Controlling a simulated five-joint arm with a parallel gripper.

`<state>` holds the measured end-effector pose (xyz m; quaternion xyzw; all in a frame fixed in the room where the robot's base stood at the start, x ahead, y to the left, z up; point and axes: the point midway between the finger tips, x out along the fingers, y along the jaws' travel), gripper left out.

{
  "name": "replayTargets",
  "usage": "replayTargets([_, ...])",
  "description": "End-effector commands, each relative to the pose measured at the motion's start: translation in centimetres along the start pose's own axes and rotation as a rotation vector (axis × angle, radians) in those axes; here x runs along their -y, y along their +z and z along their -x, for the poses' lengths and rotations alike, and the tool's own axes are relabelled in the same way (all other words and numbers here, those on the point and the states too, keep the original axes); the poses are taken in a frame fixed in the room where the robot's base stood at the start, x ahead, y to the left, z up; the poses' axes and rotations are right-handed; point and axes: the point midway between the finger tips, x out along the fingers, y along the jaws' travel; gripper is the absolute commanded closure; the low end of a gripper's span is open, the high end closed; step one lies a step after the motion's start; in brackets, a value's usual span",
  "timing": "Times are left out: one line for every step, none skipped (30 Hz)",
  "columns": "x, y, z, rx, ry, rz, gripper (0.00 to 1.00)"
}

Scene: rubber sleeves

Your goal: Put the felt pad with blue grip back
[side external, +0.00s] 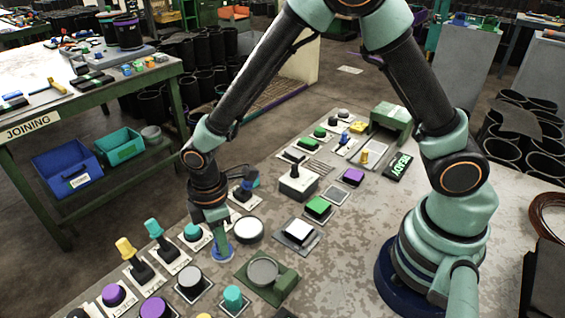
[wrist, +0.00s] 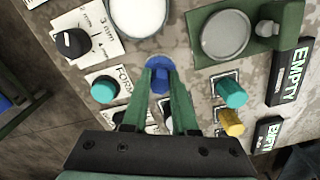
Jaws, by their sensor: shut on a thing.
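My gripper (side external: 219,236) points down over the grey bench and is shut on the blue grip of the felt pad (side external: 223,254). In the wrist view the blue grip (wrist: 160,76) sits between the two green fingertips (wrist: 162,92). The pad's underside is hidden, and I cannot tell whether it touches the bench. A green stand with a round grey disc (side external: 263,271) is to the right of the pad in the side view. It also shows in the wrist view at upper right (wrist: 226,40). A round white disc (side external: 249,229) lies just beyond the pad.
A teal button (side external: 192,232) and levers with teal and yellow knobs (side external: 154,229) stand left of my gripper. A teal cylinder (side external: 233,297) stands nearer. A black EMPTY sign (wrist: 291,72) shows in the wrist view. Bare bench lies right of the green stand.

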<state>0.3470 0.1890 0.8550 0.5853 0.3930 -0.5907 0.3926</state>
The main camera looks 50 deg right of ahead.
Motion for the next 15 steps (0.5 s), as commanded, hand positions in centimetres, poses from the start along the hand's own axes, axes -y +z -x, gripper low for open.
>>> replayTargets([-0.02, -0.03, -0.14, -0.001, 0.001, 0.0, 1.0])
replayTargets([-0.03, -0.04, -0.15, -0.001, 0.001, 0.0, 1.0])
replayTargets([-0.04, -0.05, -0.13, -0.002, 0.001, 0.0, 1.0])
replayTargets([-0.04, -0.05, -0.11, -0.002, 0.002, 0.0, 1.0])
replayTargets([-0.04, -0.05, -0.1, -0.002, 0.002, 0.0, 1.0])
replayTargets([-0.04, -0.05, -0.1, -0.002, 0.001, 0.0, 1.0])
replayTargets([-0.04, -0.05, -0.1, -0.002, 0.001, 0.0, 1.0])
replayTargets([-0.04, -0.05, -0.12, -0.002, 0.001, 0.0, 1.0])
replayTargets([-0.04, -0.04, -0.2, -0.001, 0.001, 0.0, 1.0])
replayTargets([-0.04, -0.04, -0.28, -0.001, 0.001, 0.0, 1.0])
replayTargets([-0.04, -0.05, -0.37, -0.001, 0.001, 0.0, 1.0])
replayTargets([-0.05, -0.06, -0.39, -0.002, 0.001, 0.0, 0.66])
replayTargets([-0.05, -0.06, -0.37, -0.002, 0.002, 0.0, 0.54])
replayTargets([-0.05, -0.06, -0.37, -0.002, 0.001, 0.0, 0.44])
replayTargets([-0.04, -0.05, -0.37, -0.002, 0.001, 0.0, 0.44])
